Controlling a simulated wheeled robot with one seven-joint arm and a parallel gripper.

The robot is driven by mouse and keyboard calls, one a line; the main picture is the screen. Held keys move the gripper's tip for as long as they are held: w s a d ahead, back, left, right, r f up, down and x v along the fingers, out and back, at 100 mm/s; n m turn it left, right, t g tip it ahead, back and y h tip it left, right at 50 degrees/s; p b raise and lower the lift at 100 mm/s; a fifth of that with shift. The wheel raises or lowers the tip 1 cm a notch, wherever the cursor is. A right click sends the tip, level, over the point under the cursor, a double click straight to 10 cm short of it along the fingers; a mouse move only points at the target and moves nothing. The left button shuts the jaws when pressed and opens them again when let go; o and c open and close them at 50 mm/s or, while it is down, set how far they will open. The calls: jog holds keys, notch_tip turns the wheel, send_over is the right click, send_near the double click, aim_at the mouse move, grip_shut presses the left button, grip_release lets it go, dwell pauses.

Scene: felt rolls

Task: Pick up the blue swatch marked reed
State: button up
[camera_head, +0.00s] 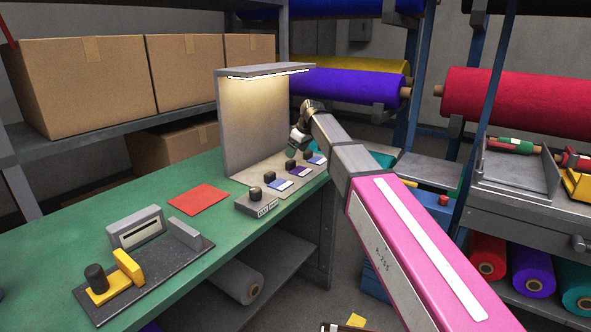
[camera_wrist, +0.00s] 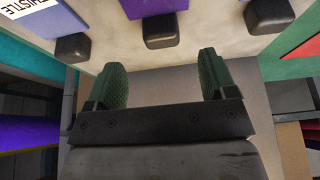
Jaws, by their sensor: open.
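Three swatches with dark knobs lie in a row on the lit booth's floor. In the head view they are a near blue one (camera_head: 280,184), a middle purple one (camera_head: 299,171) and a far blue one (camera_head: 316,160). Their labels are too small to read there, so I cannot tell which is reed. In the wrist view, a blue-violet swatch (camera_wrist: 58,17) at upper left has a label ending in "HISTLE". A purple one (camera_wrist: 147,7) is at top centre, and another dark knob (camera_wrist: 268,15) is at upper right. My gripper (camera_wrist: 162,68) is open and empty, apart from the knobs.
The grey booth (camera_head: 245,120) has a back panel and an overhanging lit top. A small labelled block with a knob (camera_head: 257,204) stands at its near side. A red sheet (camera_head: 199,199) and a dark tray with a yellow piece (camera_head: 145,275) lie on the green bench (camera_head: 75,240).

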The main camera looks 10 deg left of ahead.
aim_at(291, 162)
jog(key=shift+a+x, duration=0.2)
jog(key=shift+x, duration=3.15)
jog(key=c, duration=1.2)
